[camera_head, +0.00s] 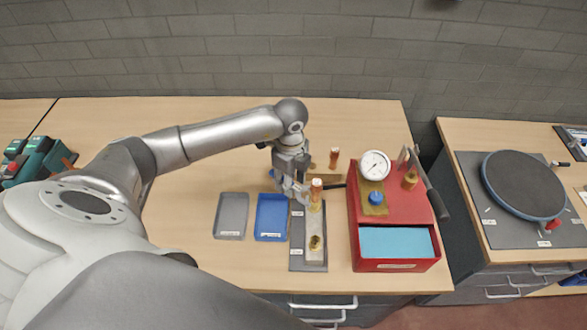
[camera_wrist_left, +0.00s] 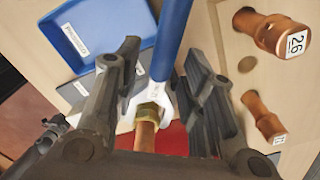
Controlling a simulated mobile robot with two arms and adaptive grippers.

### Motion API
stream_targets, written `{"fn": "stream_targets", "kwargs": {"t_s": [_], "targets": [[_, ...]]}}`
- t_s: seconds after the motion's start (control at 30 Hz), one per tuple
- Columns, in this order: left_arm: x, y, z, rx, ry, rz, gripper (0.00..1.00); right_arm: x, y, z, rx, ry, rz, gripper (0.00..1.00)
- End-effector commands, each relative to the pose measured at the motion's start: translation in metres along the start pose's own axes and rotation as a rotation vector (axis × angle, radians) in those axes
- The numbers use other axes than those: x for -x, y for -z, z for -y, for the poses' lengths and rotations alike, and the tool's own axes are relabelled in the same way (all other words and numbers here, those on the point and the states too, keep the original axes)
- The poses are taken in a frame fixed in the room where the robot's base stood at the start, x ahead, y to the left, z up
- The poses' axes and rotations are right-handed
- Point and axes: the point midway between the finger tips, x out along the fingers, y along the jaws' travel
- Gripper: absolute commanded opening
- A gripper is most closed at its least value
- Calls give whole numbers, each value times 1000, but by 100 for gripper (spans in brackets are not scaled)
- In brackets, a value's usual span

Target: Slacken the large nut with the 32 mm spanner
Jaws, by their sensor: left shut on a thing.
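In the left wrist view the gripper (camera_wrist_left: 160,105) is shut on a spanner (camera_wrist_left: 172,40) with a blue handle and a silver head. The spanner head is at the brass nut (camera_wrist_left: 152,112) on the copper pipe (camera_wrist_left: 145,138); I cannot tell whether it is fully seated. The spanner's size mark is not readable.
A blue tray (camera_head: 272,236) and a grey tray (camera_head: 231,235) lie left of the mat. A red box (camera_head: 398,195) with a gauge (camera_head: 374,164) stands on the right.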

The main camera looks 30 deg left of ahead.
Motion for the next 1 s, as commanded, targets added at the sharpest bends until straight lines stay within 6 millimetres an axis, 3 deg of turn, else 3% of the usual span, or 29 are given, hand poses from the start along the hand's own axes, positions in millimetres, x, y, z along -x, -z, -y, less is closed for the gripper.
{"fn": "stream_targets", "kwargs": {"t_s": [0.73,1.0], "targets": [[0,-30,0,1,1,1,5,-6,-1,-1,0,-1,0,13],[0,-32,1,-1,1,0,5,-6,-1,-1,0,-1,0,13]]}}
